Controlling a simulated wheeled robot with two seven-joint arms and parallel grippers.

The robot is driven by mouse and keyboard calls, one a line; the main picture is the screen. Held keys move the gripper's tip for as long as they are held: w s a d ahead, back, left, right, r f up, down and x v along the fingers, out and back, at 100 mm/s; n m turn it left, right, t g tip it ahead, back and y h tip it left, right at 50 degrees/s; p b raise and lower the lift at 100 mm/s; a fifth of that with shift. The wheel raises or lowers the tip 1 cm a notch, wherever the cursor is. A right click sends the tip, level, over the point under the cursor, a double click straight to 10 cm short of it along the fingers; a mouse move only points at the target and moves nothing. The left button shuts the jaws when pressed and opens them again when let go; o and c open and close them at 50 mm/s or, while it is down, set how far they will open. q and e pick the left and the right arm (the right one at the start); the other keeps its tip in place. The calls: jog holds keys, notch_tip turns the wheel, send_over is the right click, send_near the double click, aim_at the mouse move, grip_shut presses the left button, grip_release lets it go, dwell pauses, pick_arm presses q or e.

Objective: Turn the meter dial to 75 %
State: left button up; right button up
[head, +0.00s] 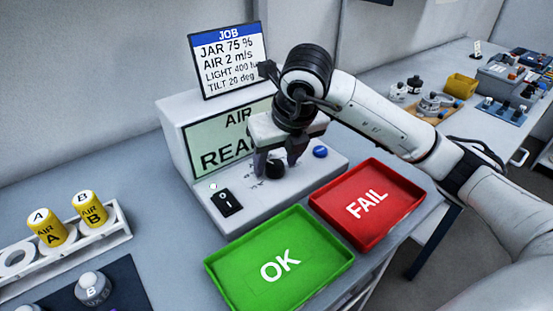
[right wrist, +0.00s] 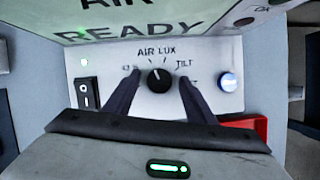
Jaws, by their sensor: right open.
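The meter is a white box with a sloped front panel and a pale green screen (head: 203,152) reading AIR and READY, partly hidden by my arm. Its black dial (right wrist: 158,80) is in the middle of the panel, with its white mark pointing up and slightly left, near the AIR LUX labels. In the head view the dial (head: 276,169) is low between my fingers. My right gripper (right wrist: 158,75) is open, with one finger on each side of the dial. A gap shows between each finger and the dial. My left gripper is not in view.
A black rocker switch (head: 226,202) and a blue button (head: 320,151) flank the dial. A green OK tray (head: 232,283) and a red FAIL tray (head: 340,232) lie in front. A job card (head: 228,62) reads JAR 75 %. Yellow jars (head: 92,209) stand left.

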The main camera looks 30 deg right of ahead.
jog(key=c, duration=1)
jog(key=shift+c, duration=0.2)
